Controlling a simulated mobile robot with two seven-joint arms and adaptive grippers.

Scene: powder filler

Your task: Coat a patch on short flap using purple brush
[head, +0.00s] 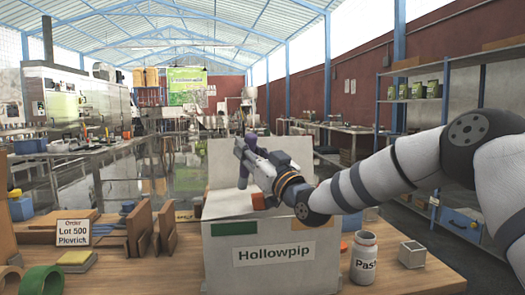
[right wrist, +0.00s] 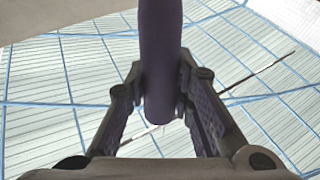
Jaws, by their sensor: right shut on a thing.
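A pale carton (head: 270,262) labelled "Hollowpip" stands on the wooden table with its top open and pale flaps (head: 221,168) raised. Which flap is the short one I cannot tell. My right gripper (head: 246,150) is above the carton opening, shut on the purple brush (head: 243,178). In the right wrist view the purple handle (right wrist: 160,55) sits between both fingers; the bristles cannot be made out. The gripper and arm hide part of the opening and flaps. A white jar (head: 363,262) marked "Past…" stands right of the carton. My left gripper is not in view.
Table room shows between the pads and the carton.

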